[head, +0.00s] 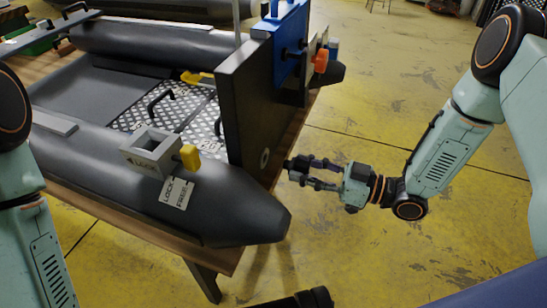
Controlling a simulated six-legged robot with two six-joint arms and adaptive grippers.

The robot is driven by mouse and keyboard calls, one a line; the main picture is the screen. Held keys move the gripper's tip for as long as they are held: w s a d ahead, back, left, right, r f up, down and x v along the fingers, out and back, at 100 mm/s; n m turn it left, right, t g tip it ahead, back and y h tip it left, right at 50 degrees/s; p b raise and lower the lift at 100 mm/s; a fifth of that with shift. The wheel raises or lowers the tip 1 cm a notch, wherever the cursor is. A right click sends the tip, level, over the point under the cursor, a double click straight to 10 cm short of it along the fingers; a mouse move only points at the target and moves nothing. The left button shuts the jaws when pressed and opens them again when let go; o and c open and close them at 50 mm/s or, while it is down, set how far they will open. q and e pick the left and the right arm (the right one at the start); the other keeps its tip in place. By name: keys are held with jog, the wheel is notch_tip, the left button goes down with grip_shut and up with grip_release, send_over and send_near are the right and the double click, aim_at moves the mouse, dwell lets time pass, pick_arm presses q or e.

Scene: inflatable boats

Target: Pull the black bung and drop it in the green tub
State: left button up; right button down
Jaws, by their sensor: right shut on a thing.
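My right gripper (300,169) is just outside the boat's dark transom board (245,110), over the table's edge side. Its fingers are shut on a small dark thing at their tips, which looks like the black bung (289,163). A pale ring with a hole (264,158) shows low on the transom, a little left of the fingertips and apart from them.
The grey inflatable boat (140,48) lies on a wooden table (215,258). A grey bracket (153,153) with a yellow knob and tag sits on the near tube. A blue motor bracket (288,42) with an orange knob (321,60) tops the transom.

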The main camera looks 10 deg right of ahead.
jog(key=shift+d, duration=0.1)
jog(key=shift+p+v, duration=1.1)
jog(key=shift+v, duration=0.6)
